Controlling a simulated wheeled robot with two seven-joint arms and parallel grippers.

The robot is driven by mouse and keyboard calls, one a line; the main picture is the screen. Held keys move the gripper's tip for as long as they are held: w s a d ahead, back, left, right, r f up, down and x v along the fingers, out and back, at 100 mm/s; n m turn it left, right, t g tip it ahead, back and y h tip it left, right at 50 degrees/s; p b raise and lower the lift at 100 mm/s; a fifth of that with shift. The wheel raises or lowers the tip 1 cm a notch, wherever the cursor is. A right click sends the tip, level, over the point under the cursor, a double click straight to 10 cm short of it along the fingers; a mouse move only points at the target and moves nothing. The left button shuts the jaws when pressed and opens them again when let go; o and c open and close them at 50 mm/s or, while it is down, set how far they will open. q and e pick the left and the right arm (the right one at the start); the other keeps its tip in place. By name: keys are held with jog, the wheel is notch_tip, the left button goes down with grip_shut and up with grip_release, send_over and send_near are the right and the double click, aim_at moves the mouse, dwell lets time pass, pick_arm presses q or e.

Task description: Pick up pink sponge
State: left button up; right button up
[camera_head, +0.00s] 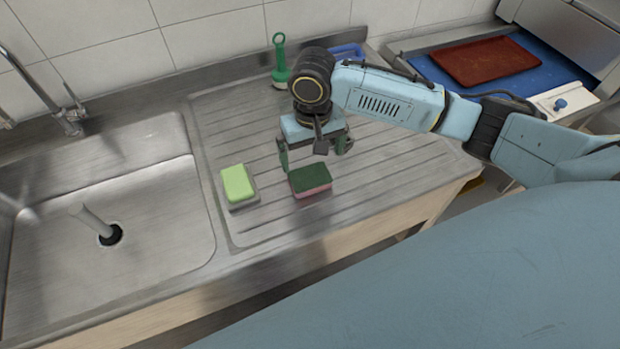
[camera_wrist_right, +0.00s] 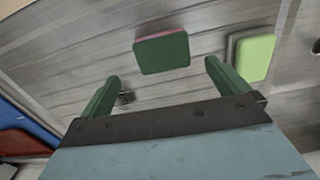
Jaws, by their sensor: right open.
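The pink sponge (camera_head: 311,181) has a dark green scouring top and pink sides. It lies on the ridged steel drainboard (camera_head: 270,222). In the right wrist view the sponge (camera_wrist_right: 162,53) lies ahead of the fingertips, roughly between their lines, with its green face showing and a pink edge along its far side. My right gripper (camera_head: 315,155) is open and empty, above and just behind the sponge in the head view. Its two green fingers (camera_wrist_right: 160,75) are spread wide in the wrist view. My left gripper is not in view.
A lime-green sponge (camera_head: 238,183) on a grey base lies left of the pink one. A steel sink (camera_head: 110,230) with a tap (camera_head: 68,115) is farther left. A green-handled brush (camera_head: 280,65) stands behind my gripper. A red tray (camera_head: 485,60) lies at right.

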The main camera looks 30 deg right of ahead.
aim_at(311, 177)
notch_tip(311, 177, down, 9)
jog(key=shift+w+a+r, duration=0.1)
jog(key=shift+w, duration=0.05)
dwell(0.4)
jog(key=shift+c, duration=0.4)
jog(key=c, duration=0.7)
